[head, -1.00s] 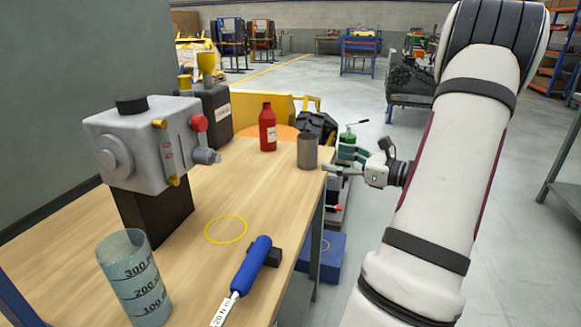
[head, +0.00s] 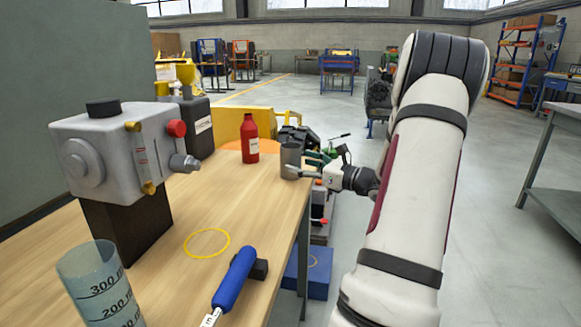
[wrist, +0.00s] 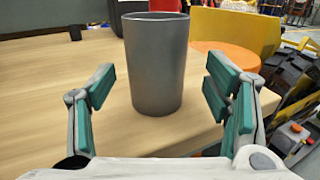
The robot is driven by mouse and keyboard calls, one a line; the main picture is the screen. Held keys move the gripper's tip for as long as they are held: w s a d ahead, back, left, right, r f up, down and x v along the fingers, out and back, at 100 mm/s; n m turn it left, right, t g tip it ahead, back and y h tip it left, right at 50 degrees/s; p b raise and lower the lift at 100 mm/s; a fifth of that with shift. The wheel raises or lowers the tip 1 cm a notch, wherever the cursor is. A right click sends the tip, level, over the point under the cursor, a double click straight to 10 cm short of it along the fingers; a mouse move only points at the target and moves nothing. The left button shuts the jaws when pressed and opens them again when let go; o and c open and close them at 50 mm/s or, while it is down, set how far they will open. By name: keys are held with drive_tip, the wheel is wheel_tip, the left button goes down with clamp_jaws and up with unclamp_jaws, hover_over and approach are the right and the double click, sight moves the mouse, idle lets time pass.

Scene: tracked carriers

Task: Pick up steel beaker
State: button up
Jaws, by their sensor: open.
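The steel beaker (head: 290,160) is a plain grey cylinder standing upright near the far right corner of the wooden table. In the wrist view the beaker (wrist: 156,65) stands just ahead, roughly centred between the fingers. My gripper (head: 306,167) reaches in from the right at the table's edge, close to the beaker. In the wrist view my gripper (wrist: 160,98) is open, with a green-padded finger on each side and gaps to the beaker. Neither pad appears to touch it.
A red bottle (head: 250,140) stands left of the beaker. A grey machine (head: 110,150), a graduated beaker (head: 92,285) and a blue-handled tool (head: 235,277) are on the table (head: 185,215). A yellow ring (head: 206,243) marks clear tabletop. An orange round surface (wrist: 226,55) lies behind the beaker.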

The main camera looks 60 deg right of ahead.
sight(299, 165)
drive_tip(key=w, duration=0.1)
drive_tip(key=w+b, duration=0.1)
drive_tip(key=w, duration=0.2)
drive_tip(key=shift+a+f, duration=0.1)
drive_tip(key=shift+f, duration=0.2)
drive_tip(key=c, duration=1.4)
drive_tip(key=shift+r, duration=0.1)
drive_tip(key=shift+c, duration=0.2)
